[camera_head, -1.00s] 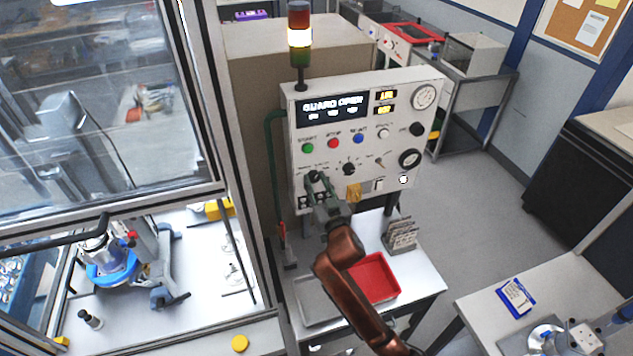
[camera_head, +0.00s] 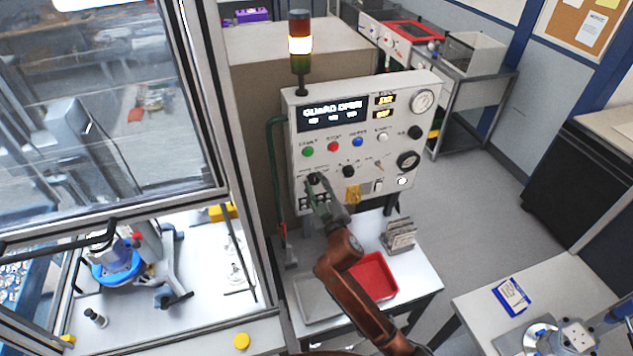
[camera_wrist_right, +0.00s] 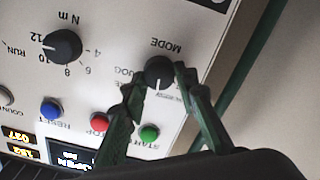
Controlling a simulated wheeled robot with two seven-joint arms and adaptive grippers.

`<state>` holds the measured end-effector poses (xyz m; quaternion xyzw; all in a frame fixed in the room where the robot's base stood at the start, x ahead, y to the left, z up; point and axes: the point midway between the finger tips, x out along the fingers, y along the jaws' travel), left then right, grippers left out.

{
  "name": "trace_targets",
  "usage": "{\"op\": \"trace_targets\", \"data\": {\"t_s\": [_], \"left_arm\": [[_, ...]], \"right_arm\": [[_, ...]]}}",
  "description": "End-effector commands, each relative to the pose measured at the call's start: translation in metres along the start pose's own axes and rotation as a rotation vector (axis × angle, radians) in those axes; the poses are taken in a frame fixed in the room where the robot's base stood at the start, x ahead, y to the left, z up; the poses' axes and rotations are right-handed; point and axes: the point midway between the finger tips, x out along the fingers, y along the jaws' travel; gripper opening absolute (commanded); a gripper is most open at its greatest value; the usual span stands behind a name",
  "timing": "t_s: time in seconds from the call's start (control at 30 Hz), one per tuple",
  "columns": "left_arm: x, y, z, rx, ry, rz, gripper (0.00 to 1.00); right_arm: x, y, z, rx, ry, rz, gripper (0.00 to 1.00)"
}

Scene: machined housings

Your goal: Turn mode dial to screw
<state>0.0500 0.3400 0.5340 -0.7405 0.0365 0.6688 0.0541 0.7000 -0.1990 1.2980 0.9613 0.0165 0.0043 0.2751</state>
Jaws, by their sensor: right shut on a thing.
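The mode dial (camera_wrist_right: 158,72) is a black knob under the label MODE on the white control panel (camera_head: 435,165). My right gripper (camera_wrist_right: 161,80) is shut on it in the right wrist view, one finger at each side. The wrist view shows the panel upside down. A pale pointer mark shows on the dial's lower edge there; the small labels around it are mostly too blurred to read. In the head view my right gripper (camera_head: 314,186) covers most of the dial at the panel's lower left. My left gripper is not in view.
Green (camera_head: 307,152), red (camera_head: 334,146) and blue (camera_head: 358,141) buttons sit above the dial. Another black knob (camera_head: 348,171) is to its right. A green hose runs down the panel's left side. A red tray (camera_head: 376,280) lies on the table below. The signal tower glows yellow.

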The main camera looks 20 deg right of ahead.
Motion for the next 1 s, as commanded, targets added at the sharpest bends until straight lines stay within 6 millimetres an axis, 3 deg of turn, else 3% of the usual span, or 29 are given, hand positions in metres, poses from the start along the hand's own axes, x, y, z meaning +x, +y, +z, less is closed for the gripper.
{"op": "trace_targets", "data": {"t_s": [0.4, 0.97, 1.0], "left_arm": [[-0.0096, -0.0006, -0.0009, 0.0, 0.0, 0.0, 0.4], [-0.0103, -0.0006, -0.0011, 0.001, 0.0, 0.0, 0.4], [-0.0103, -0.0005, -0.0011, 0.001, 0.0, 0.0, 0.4]], "right_arm": [[0.0, -0.0004, -0.0007, -0.2, 0.002, 0.0, 0.03], [0.0, -0.001, -0.0006, -0.229, 0.002, 0.0, 0.03], [0.0001, -0.001, -0.0006, -0.228, 0.002, 0.0, 0.3]]}}
